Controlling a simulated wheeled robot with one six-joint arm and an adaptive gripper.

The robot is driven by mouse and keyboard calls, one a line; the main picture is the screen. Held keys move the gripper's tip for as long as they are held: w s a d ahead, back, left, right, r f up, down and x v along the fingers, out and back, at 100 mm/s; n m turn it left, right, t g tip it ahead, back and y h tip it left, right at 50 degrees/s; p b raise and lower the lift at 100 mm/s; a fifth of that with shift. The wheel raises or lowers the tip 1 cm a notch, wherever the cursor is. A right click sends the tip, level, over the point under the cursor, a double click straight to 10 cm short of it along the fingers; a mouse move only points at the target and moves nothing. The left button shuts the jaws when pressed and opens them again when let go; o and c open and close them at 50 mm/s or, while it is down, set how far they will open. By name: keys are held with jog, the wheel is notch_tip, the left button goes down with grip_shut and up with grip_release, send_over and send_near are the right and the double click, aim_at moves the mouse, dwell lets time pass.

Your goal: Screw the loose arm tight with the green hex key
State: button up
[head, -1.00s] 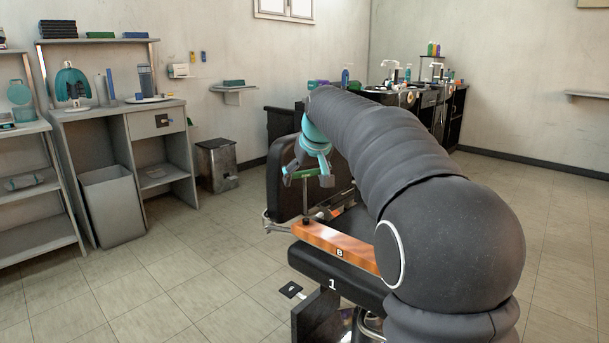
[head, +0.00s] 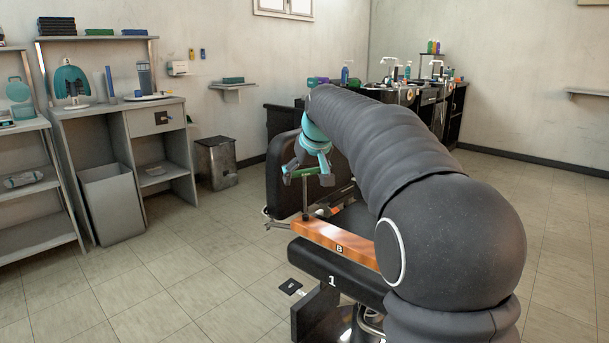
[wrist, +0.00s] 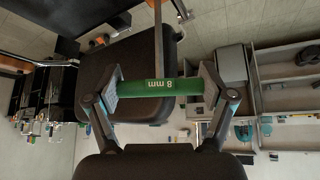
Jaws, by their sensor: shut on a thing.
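My gripper (head: 308,171) is shut on the green handle of the hex key (head: 300,174), above the near left side of the chair. In the wrist view the gripper (wrist: 157,92) holds both ends of the handle (wrist: 170,87), which reads "8 mm". The thin shaft points down in the head view, and its tip meets the top of the orange wooden arm (head: 330,242) near its left end. Whether the tip sits in a screw cannot be seen. The arm bears a small label and lies along the black chair seat (head: 350,277), marked 1. Its right end is hidden behind my own arm.
The black chair back (head: 285,175) stands just behind the gripper. A grey bench (head: 120,110) and shelf (head: 30,190) are at the left, with a metal bin (head: 217,163) beside them. Black counters (head: 440,110) stand at the back.

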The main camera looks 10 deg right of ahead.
jog(key=shift+f+b, duration=0.55)
jog(key=shift+f, duration=0.3)
jog(key=o, duration=0.9)
jog(key=c, duration=0.9)
